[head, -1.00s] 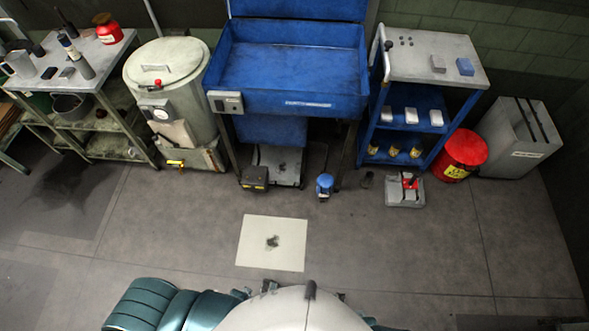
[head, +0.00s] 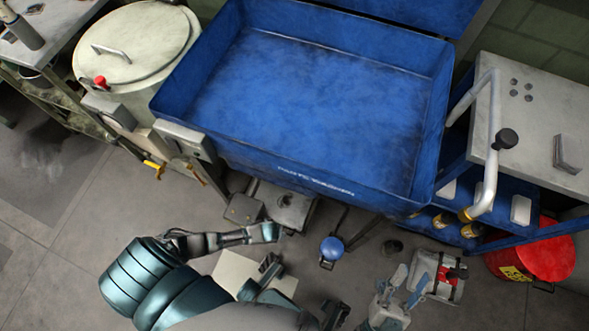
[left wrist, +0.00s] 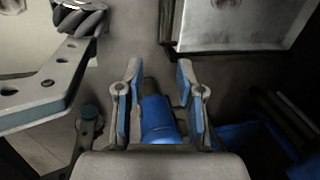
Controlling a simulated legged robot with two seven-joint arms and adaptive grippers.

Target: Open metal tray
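A metal tray with a dark rim (left wrist: 240,22) lies at the upper right of the left wrist view. In the head view a grey metal piece (head: 291,210) on the floor under the blue basin may be the same tray; I cannot tell for sure. My left gripper (left wrist: 159,68) has its fingers apart. A blue cylindrical thing (left wrist: 158,120) shows between or beyond them; contact is not clear. The left arm comes in from the left in the head view. My right gripper (head: 398,288) is open at the lower right, above the floor, and looks empty.
The blue basin (head: 330,174) fills the centre. A cart with a pale top (head: 540,120) and bent handle (head: 490,150) stands right, a lidded drum (head: 140,45) left.

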